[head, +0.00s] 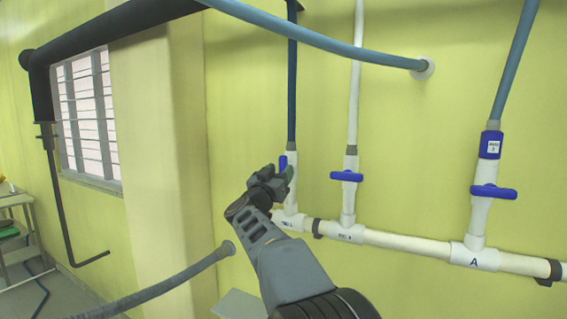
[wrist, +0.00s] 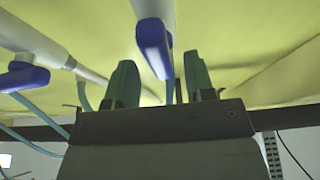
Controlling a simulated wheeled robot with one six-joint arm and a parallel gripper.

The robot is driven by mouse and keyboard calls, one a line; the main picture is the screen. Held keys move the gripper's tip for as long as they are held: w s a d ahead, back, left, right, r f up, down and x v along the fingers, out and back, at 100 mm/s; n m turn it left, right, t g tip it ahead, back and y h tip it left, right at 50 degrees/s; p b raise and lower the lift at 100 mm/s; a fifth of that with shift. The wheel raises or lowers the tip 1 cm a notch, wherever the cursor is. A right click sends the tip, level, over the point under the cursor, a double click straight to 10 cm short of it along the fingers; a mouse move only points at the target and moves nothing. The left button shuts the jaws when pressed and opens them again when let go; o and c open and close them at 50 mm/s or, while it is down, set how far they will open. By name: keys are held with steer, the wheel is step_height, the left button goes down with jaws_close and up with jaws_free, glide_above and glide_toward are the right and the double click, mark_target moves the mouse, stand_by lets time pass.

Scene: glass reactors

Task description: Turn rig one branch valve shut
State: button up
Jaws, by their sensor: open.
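Three white branch pipes with blue valve handles rise from a white pipe on the yellow wall. The left valve's blue handle (head: 283,163) points up along its branch; its label is too small to read. My gripper (head: 277,178) is in front of this left branch and partly covers it. In the wrist view, my gripper (wrist: 162,82) is open, and a blue handle (wrist: 153,48) lies ahead, in line with the gap between the fingers. I cannot tell whether they touch. The middle handle (head: 346,176) and right handle (head: 493,191) lie crosswise to their branches.
The white horizontal pipe (head: 400,241) runs below the valves. A blue-grey hose (head: 330,42) crosses above, and a grey hose (head: 180,283) reaches the wall at lower left. Another blue handle (wrist: 27,75) is at left in the wrist view. A barred window (head: 88,115) is at left.

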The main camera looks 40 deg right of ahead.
steer(key=shift+p+x, duration=0.3)
steer(key=shift+x, duration=1.05)
steer(key=shift+c, duration=0.2)
steer(key=c, duration=0.7)
